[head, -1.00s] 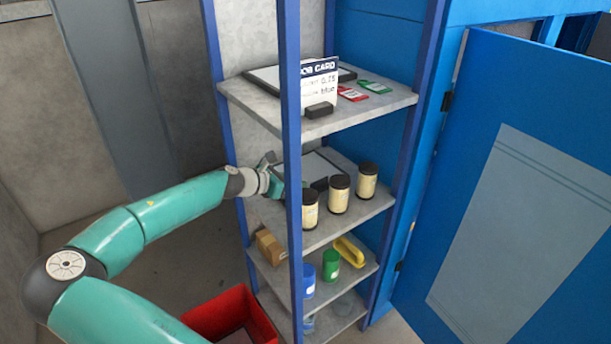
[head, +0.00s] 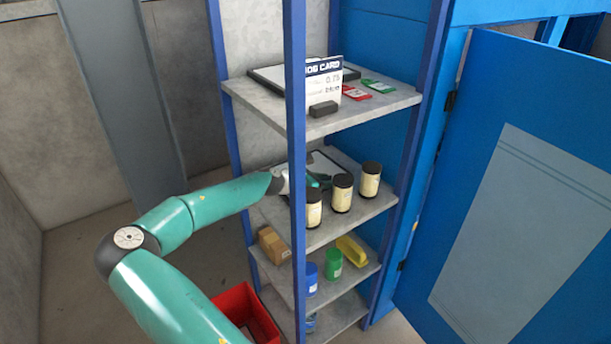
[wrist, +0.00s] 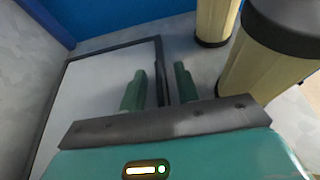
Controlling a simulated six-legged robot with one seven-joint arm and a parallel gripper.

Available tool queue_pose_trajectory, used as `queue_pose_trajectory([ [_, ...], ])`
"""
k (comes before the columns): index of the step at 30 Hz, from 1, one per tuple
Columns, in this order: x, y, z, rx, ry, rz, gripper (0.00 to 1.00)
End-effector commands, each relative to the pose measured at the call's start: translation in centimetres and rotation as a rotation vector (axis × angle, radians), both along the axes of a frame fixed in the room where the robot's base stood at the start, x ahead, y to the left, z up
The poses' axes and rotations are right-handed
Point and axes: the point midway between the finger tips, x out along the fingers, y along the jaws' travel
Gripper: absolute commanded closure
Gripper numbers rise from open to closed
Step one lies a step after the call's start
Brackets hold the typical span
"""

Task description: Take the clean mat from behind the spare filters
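Three spare filters, cream cylinders with black ends, stand in a row on the second shelf: the left one (head: 313,209), the middle one (head: 342,193) and the right one (head: 370,179). Behind them lies a flat pale mat with a dark border (head: 324,161), partly hidden by my gripper and a blue post. In the wrist view the mat (wrist: 95,98) lies flat. My gripper (wrist: 160,68) is open, its two fingers apart on either side of the mat's dark right edge. Nothing shows clamped. In the head view my gripper (head: 314,179) is partly behind the post.
A blue front post (head: 297,120) stands close to my arm. The top shelf (head: 262,99) holds a job card (head: 322,82), a dark-edged panel and red and green tags. Lower down are a brown box (head: 273,245), blue and green containers and a yellow item. A red bin (head: 243,300) stands below.

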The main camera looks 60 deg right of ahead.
Motion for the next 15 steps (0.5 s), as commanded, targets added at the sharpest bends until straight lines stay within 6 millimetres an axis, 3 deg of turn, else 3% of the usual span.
queue_pose_trajectory([
  [3, 0.02, 0.04, 0.01, 0.000, 0.000, 0.000, 0.72],
  [7, 0.01, 0.05, 0.02, 0.000, 0.000, 0.000, 0.98],
  [8, 0.01, 0.05, 0.02, 0.000, 0.000, 0.000, 1.00],
  [15, 0.02, 0.04, 0.07, -0.001, 0.000, 0.000, 1.00],
])
